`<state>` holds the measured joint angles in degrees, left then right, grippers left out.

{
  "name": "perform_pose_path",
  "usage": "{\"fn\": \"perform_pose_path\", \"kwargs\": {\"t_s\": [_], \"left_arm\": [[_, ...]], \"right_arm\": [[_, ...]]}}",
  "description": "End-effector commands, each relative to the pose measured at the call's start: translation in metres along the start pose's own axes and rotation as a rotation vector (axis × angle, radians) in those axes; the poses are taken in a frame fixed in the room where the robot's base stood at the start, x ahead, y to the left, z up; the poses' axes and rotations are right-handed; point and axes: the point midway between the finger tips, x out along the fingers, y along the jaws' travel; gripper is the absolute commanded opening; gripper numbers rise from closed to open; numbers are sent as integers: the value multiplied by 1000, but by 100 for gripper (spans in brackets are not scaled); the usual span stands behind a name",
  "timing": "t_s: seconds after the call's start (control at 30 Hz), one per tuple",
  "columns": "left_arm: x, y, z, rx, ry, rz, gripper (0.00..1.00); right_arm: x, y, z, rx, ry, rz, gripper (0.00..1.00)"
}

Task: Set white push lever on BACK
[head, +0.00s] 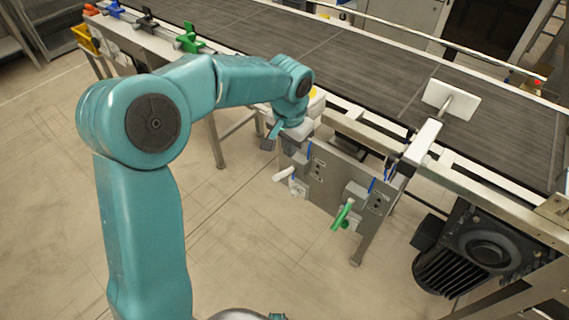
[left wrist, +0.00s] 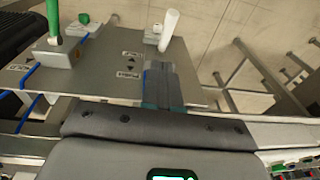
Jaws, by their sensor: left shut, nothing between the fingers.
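The white lever (head: 284,174) sticks out from the grey control panel (head: 326,178) on the conveyor's side, pointing left and slightly down in the head view. In the left wrist view the white lever (left wrist: 169,30) stands from its small base, leaning slightly right. Small arrows and lettering are on the panel beside it, too small to read surely. My left gripper (head: 270,138) is at the panel's upper left corner, above the white lever. In the left wrist view its fingers (left wrist: 163,72) are shut and empty, a short gap from the lever's base. My right gripper is not in view.
A green lever (head: 342,216) sits on the panel's right part. The conveyor belt (head: 350,60) runs behind, with a white paddle (head: 451,100) over it. A black motor (head: 480,250) hangs at the right. The floor (head: 235,230) in front of the panel is clear.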

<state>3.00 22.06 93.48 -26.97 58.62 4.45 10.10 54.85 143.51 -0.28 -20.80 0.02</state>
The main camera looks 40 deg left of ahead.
Motion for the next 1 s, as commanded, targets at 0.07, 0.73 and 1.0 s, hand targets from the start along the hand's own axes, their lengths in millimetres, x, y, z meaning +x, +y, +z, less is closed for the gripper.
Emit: {"fn": "perform_pose_path", "kwargs": {"t_s": [0.07, 0.73, 1.0], "left_arm": [[19, 0, 1, -1, -4, 1, 0], [60, -6, 16, -2, 1, 1, 0], [65, -5, 16, -3, 25, 1, 0]], "right_arm": [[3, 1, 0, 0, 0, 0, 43], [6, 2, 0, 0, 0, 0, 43], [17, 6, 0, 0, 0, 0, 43]]}}
